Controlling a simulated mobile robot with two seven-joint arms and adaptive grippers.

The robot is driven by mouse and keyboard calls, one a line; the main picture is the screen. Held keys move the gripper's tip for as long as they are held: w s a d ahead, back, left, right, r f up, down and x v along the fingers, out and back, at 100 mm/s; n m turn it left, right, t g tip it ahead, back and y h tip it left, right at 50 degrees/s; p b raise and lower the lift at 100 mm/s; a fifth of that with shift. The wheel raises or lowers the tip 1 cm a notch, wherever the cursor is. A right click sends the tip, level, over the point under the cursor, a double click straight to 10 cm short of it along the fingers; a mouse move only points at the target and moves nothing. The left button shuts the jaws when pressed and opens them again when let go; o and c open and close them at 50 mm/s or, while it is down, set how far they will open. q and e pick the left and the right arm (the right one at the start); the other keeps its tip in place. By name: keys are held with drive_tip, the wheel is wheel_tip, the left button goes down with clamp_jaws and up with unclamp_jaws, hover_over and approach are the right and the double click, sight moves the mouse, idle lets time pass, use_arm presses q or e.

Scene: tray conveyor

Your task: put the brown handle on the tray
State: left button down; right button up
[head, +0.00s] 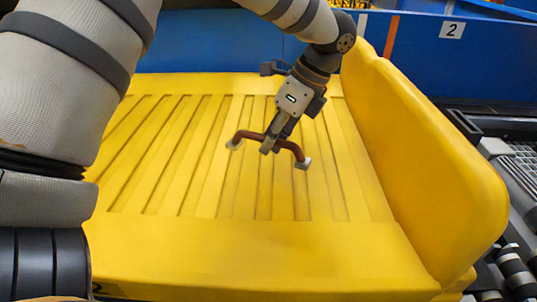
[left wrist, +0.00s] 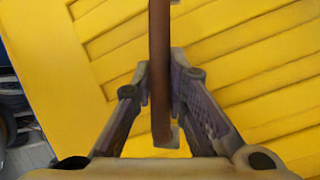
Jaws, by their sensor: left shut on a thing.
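The brown handle (head: 249,135) is a bar with bent ends and pale feet, over the middle of the yellow tray (head: 160,235). My left gripper (head: 270,145) is shut on the middle of the handle. In the left wrist view the handle (left wrist: 160,60) runs upright between the two fingers (left wrist: 160,92), with the tray (left wrist: 70,100) behind it. I cannot tell whether the handle's feet touch the ribbed tray surface. My right gripper is in neither view.
The tray has a high raised yellow side (head: 425,170) on the right. A blue wall (head: 450,65) with a "2" label stands behind. Dark conveyor parts (head: 515,275) lie at the right edge. The ribbed tray surface around the handle is clear.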

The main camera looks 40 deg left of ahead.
use_arm(q)
drive_tip(key=f, duration=0.1)
drive_tip(key=a+f, duration=0.1)
drive_tip(key=f, duration=0.3)
drive_tip(key=shift+w+a, duration=0.3)
drive_tip(key=shift+a, duration=0.1)
drive_tip(key=c, duration=1.6)
unclamp_jaws()
drive_tip(key=shift+f, duration=0.1)
drive_tip(key=v, duration=1.2)
drive_tip(key=shift+b, duration=0.45)
drive_tip(key=shift+d, duration=0.1)
